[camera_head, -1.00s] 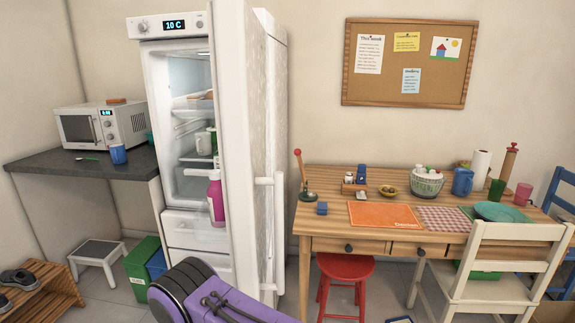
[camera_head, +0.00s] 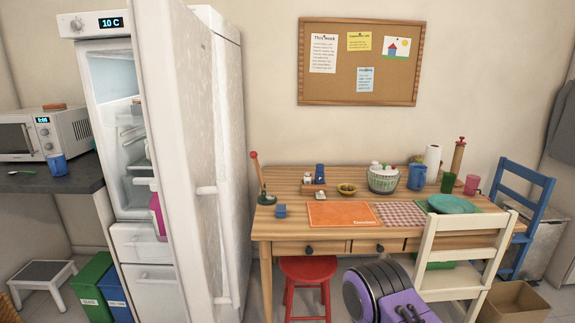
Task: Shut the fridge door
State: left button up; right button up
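The white fridge (camera_head: 98,24) stands at the left, with a 10 C display on its top panel. Its door (camera_head: 180,130) is open and sticks out toward me on the right side of the opening. Lit shelves (camera_head: 125,120) and a pink bottle (camera_head: 157,212) show in the gap left of the door. The door hides part of the interior. Neither of my grippers is in view.
A wooden table (camera_head: 285,225) with kitchen things stands right of the fridge. A red stool (camera_head: 308,268) and a cream chair (camera_head: 465,255) are in front of it. Green (camera_head: 92,285) and blue (camera_head: 117,292) bins and a step stool (camera_head: 45,275) stand left of the fridge.

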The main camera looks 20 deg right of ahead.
aim_at(175, 56)
jog(key=z, duration=0.15)
jog(key=i, duration=0.95)
